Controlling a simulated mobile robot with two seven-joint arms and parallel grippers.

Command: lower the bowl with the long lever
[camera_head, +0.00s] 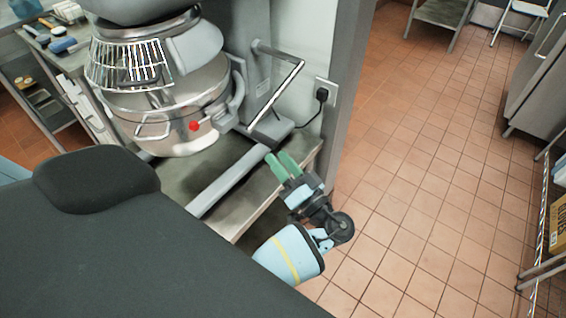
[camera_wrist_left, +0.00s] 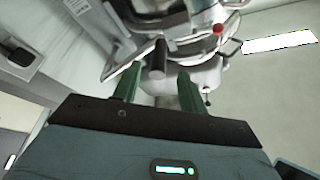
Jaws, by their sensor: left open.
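The large mixer has a steel bowl (camera_head: 175,110) under a wire guard, with a red knob (camera_head: 194,126) on its side. The long lever (camera_head: 277,95) is a bent metal bar at the mixer's right side, slanting down toward the front. My left gripper (camera_head: 279,160) is open, its green fingers pointing at the mixer, below and right of the lever's lower end. In the left wrist view, a dark rod end (camera_wrist_left: 157,60) shows beyond and between the open fingers (camera_wrist_left: 157,88); I cannot tell whether it is the lever. My right gripper is out of view.
The mixer stands on a metal table (camera_head: 240,205). A black plug and cord (camera_head: 322,95) are on the wall at right. A shelf with tools (camera_head: 60,45) is at upper left. The tiled floor (camera_head: 420,180) to the right is clear.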

